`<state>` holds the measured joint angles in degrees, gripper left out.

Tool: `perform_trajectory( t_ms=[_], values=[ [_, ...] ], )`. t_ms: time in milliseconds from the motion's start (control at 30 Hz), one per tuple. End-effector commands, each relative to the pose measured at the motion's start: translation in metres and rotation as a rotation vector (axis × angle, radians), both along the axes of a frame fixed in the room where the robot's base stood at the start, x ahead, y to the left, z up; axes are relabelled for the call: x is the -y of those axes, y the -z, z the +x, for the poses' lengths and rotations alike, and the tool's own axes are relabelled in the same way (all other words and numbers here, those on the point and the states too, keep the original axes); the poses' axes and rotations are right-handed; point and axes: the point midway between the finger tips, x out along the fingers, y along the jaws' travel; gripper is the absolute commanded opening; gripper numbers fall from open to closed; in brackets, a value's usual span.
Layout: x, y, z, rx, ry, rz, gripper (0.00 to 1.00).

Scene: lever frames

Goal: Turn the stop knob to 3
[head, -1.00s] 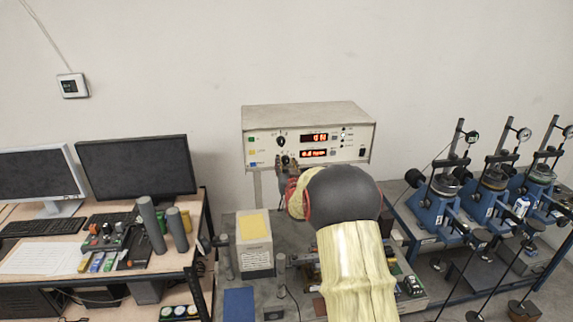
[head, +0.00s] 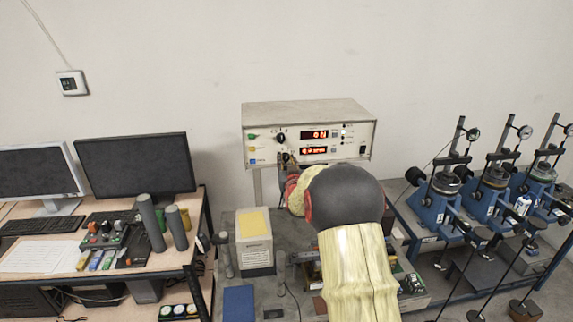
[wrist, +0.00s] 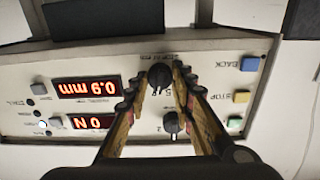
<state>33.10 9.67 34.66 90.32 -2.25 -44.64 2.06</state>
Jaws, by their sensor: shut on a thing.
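The control box (head: 310,115) stands against the wall, with two black knobs on the left of its front panel. The upper knob (head: 280,138) is free. In the wrist view the panel appears upside down. There the lower black knob (wrist: 159,80) sits between the fingertips of my gripper (wrist: 158,86), which is shut on it. The other knob (wrist: 171,123) shows below it, between the finger bases. The print around the held knob is too small to read surely. In the head view my gripper (head: 287,165) hides most of the lower knob.
Red displays (head: 314,134) sit right of the knobs, and coloured buttons (wrist: 241,96) lie beside them. A white box with a yellow top (head: 253,240) stands below. Monitors (head: 137,165) are at left, and blue test devices (head: 440,205) at right.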

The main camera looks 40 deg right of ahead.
Motion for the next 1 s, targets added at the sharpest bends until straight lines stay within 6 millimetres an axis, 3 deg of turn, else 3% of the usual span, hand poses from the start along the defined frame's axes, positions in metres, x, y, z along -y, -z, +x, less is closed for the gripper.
perform_trajectory(
  t_ms=[1000],
  values=[
    [-0.0009,0.0050,0.0008,-0.474,0.000,-0.778,0.00]
  ],
)
